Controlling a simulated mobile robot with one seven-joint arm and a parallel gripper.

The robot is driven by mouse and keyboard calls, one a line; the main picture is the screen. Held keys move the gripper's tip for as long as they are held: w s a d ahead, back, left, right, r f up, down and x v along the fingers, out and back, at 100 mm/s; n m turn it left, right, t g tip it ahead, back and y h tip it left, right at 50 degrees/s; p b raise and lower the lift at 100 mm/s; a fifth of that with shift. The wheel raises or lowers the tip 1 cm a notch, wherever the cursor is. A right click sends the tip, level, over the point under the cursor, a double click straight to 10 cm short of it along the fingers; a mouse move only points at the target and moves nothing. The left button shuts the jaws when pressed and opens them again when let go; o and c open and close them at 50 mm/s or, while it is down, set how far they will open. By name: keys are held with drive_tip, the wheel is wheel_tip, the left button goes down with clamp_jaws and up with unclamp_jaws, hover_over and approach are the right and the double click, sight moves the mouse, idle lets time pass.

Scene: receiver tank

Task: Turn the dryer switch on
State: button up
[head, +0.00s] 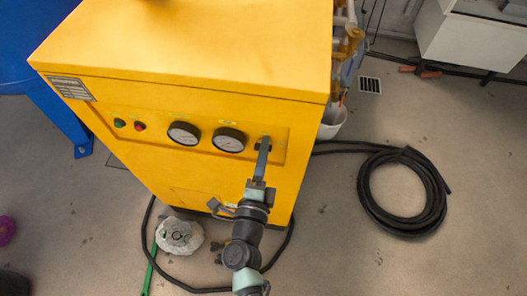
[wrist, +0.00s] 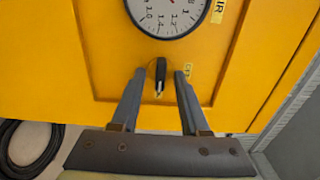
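The dryer (head: 190,50) is a big yellow cabinet with a front panel that carries gauges, lights or buttons, and a switch. The dryer switch (wrist: 160,74) is a small black lever with a pale tip, below a round gauge in the wrist view. My gripper (wrist: 159,72) is open, with one finger on each side of the switch and a visible gap to each. In the head view my gripper (head: 264,144) is at the right end of the panel and hides the switch. Small yellow labels sit near it; their text is unclear.
Two round gauges (head: 207,136) and a green and a red button (head: 129,125) are left of my gripper. A coiled black hose (head: 403,190) lies on the floor at right. A pale round stone-like object (head: 179,235) lies in front of the cabinet.

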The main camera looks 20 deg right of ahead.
drive_tip(key=v, duration=1.3)
drive_tip(key=shift+b, duration=0.35)
drive_tip(key=shift+w+r, duration=0.1)
drive_tip(key=shift+w, duration=0.05)
drive_tip(key=w+a+r+n+t+y+p, duration=0.25)
drive_tip(key=w+r+n, duration=0.2)
drive_tip(key=r, duration=0.65)
drive_tip(key=w+a+r+n+t+y+p, duration=0.1)
drive_tip(key=w+r+n+t+y, duration=0.3)
drive_tip(key=r, duration=0.8)
drive_tip(key=w+a+r+n+t+y+p, duration=0.1)
drive_tip(key=w+a+r+n+t+y, duration=0.3)
drive_tip(key=r, duration=0.7)
wheel_tip(320, 180, up, 19)
drive_tip(key=a+n+y+p, duration=0.1)
drive_tip(key=n+y+p, duration=0.15)
drive_tip(key=n, duration=0.65)
drive_tip(key=s+r+n+t+h+p, duration=0.1)
drive_tip(key=s+r, duration=0.2)
drive_tip(key=r, duration=0.5)
drive_tip(key=s+d+r+n+t+h+p, duration=0.1)
drive_tip(key=s+r, duration=0.3)
drive_tip(key=r, duration=0.4)
drive_tip(key=shift+s+d+n+h+p, duration=0.2)
drive_tip(key=shift+n+h+p, duration=0.3)
drive_tip(key=shift+n+p, duration=0.25)
drive_tip(key=shift+a+r, duration=0.1)
